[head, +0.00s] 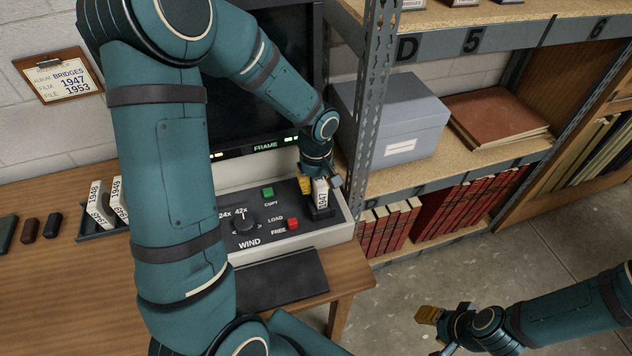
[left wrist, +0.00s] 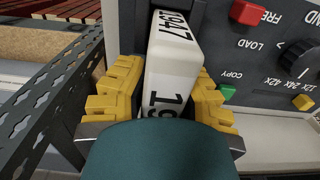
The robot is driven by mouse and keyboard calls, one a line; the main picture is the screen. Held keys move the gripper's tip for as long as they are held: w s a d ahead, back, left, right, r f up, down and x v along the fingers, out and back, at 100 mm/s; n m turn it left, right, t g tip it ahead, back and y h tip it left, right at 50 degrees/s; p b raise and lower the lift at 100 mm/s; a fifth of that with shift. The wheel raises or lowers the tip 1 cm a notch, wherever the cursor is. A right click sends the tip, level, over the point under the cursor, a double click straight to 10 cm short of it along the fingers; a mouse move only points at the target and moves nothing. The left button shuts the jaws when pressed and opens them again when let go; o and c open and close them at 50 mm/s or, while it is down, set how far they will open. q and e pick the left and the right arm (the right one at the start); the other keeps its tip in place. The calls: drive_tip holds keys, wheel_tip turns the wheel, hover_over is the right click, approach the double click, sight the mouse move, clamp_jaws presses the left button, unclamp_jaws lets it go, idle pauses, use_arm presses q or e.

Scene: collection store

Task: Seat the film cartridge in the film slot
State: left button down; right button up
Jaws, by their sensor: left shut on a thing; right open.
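The film cartridge (head: 321,196) is a white block marked 1947, upright at the right end of the reader's control panel. My left gripper (head: 320,183) is shut on it from above. In the left wrist view, yellow finger pads (left wrist: 158,95) press both sides of the cartridge (left wrist: 172,58). Its lower end meets the dark film slot (head: 320,214); how deep it sits I cannot tell. My right gripper (head: 446,318) is open and empty, over the floor at the lower right, away from the desk.
The panel has a green COPY button (head: 268,192), a red FREE button (head: 293,224) and a WIND knob (head: 243,222). Other cartridges (head: 97,203) stand in a tray at left. A metal shelf post (head: 376,80) rises close to the right of my left gripper. A clipboard (head: 62,78) hangs on the wall.

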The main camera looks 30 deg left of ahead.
use_arm(q)
drive_tip(key=c, duration=1.2)
unclamp_jaws()
drive_tip(key=shift+c, duration=0.2)
drive_tip(key=shift+r+p, duration=1.05)
drive_tip(key=shift+r, duration=0.45)
drive_tip(key=shift+r+p, duration=2.7)
drive_tip(key=shift+r, duration=1.3)
use_arm(e)
wheel_tip(320, 180, up, 7)
drive_tip(key=w, duration=0.1)
drive_tip(key=shift+w+d+r+t, duration=0.15)
drive_tip(key=shift+w+t, duration=0.15)
drive_tip(key=shift+w, duration=0.1)
use_arm(q)
drive_tip(key=shift+s+f, duration=0.1)
use_arm(e)
drive_tip(key=shift+s, duration=0.1)
